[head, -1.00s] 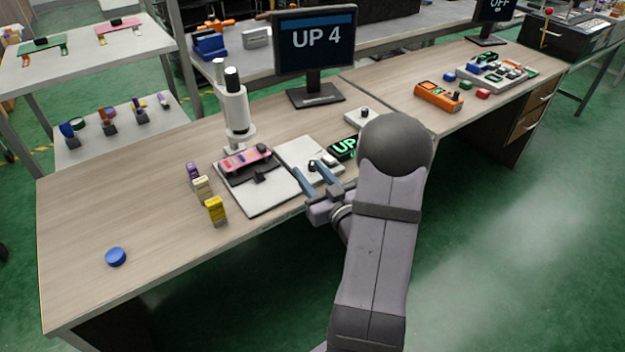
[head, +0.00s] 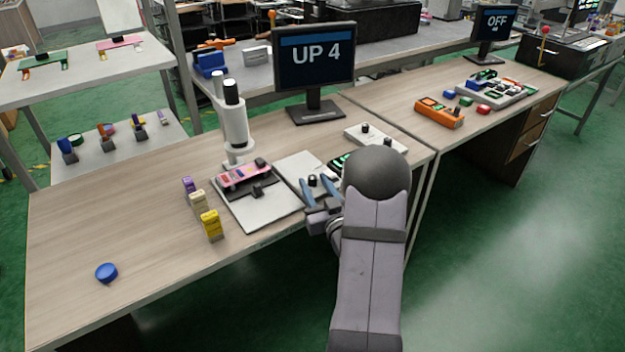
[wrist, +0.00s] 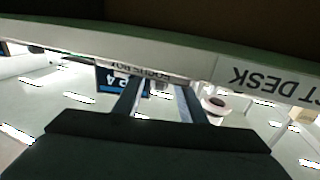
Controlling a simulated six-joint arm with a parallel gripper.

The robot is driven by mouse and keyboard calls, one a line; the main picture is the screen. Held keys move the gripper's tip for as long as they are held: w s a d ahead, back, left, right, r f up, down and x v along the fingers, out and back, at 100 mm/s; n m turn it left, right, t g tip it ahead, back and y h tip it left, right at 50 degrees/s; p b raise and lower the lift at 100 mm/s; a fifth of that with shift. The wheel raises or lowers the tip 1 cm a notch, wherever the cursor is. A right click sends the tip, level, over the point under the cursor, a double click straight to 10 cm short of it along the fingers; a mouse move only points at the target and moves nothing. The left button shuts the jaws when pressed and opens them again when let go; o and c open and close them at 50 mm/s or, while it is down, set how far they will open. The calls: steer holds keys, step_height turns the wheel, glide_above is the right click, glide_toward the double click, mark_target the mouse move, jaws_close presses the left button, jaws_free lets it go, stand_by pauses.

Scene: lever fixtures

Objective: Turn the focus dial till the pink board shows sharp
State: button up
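The pink board (head: 243,175) lies on the stage below the white microscope (head: 234,125). The monitor (head: 315,58) reads "UP 4". A black knob (head: 312,180), which looks like the focus dial, stands on a pale plate right of the stage. My gripper (head: 318,187) is at the desk's front edge, its two blue-grey fingers apart. In the head view the knob shows close to the fingertips; I cannot tell whether they touch it. The wrist view shows my open fingers (wrist: 158,102) with the desk edge beyond; I see nothing held between them.
A small green-lit display (head: 339,161) is partly hidden by my arm. Behind it is a white box with a knob (head: 376,138). Purple, cream and yellow blocks (head: 212,225) stand left of the stage. A blue disc (head: 106,272) lies front left, with bare desk around it.

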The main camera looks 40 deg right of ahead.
steer(key=shift+x, duration=1.15)
steer(key=shift+c, duration=0.7)
jaws_close()
steer(key=shift+f+m+h, duration=0.1)
steer(key=shift+m+h, duration=0.2)
steer(key=shift+h, duration=0.2)
steer(key=m+g+h+b, duration=0.1)
steer(key=m+h, duration=0.1)
steer(key=m+g+h+b, duration=0.1)
steer(key=h, duration=0.2)
steer(key=shift+w+a+m+g, duration=0.1)
steer(key=shift+a+m+g, duration=0.1)
steer(key=shift+m+g, duration=0.2)
steer(key=m+g+h, duration=0.3)
steer(key=shift+d+b, duration=0.1)
steer(key=shift+b, duration=0.3)
steer(key=shift+m+g+h, duration=1)
steer(key=shift+g+h, duration=0.1)
steer(key=shift+g, duration=0.5)
steer(key=shift+d, duration=0.1)
